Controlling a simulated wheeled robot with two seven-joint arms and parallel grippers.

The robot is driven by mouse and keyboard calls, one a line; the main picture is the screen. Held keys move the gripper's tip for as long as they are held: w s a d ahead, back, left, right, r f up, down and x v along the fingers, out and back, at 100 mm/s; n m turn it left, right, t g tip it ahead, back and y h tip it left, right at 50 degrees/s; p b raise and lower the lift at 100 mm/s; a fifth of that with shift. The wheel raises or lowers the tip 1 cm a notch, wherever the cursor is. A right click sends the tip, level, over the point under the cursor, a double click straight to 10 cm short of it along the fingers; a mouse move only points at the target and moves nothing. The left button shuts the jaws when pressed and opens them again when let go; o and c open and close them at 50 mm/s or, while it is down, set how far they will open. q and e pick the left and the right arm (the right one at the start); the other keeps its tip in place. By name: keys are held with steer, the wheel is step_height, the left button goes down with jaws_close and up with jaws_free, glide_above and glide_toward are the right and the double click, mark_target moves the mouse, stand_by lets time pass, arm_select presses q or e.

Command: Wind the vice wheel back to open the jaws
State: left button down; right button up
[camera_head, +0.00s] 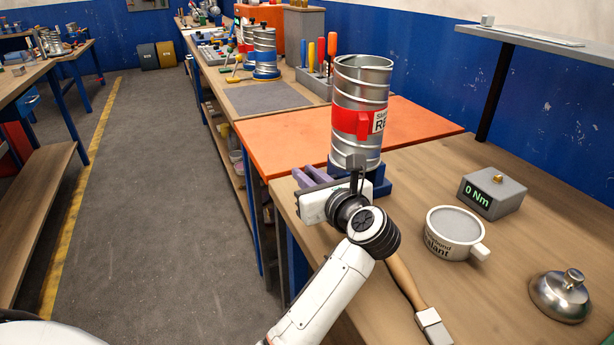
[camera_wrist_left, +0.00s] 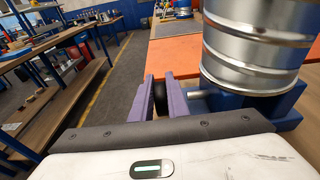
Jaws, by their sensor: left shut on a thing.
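The blue vice (camera_head: 380,183) stands at the table's near left edge, under the upright silver spiral duct (camera_head: 355,90) with its red band. It also shows in the left wrist view (camera_wrist_left: 287,108), below the duct (camera_wrist_left: 250,60). My left gripper (camera_head: 316,174) is at the vice's left side. In the left wrist view its two purple fingers (camera_wrist_left: 161,95) are shut on the dark vice wheel (camera_wrist_left: 160,97), which shows as a narrow strip between them. A short metal shaft runs from there toward the vice. The jaws' gap is hidden by the duct and my arm. My right gripper is out of view.
A white sealant mug (camera_head: 453,234), a grey box reading 0 Nm (camera_head: 491,193), a metal domed lid (camera_head: 561,296) and a wooden-handled brush (camera_head: 408,285) are on the table to the right. The floor aisle at left is clear.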

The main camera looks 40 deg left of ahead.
arm_select(q)
steer(key=shift+w+r+h+p, duration=0.1)
steer(key=shift+r+h+p, duration=0.4)
steer(key=shift+p, duration=0.1)
steer(key=shift+f+g+p, duration=0.15)
steer(key=shift+g+p, duration=0.15)
steer(key=shift+a+f+h, duration=0.1)
steer(key=shift+f+h, duration=0.15)
steer(key=shift+h, duration=0.15)
steer(key=c, duration=1.7)
jaws_free()
steer(key=shift+f, duration=0.1)
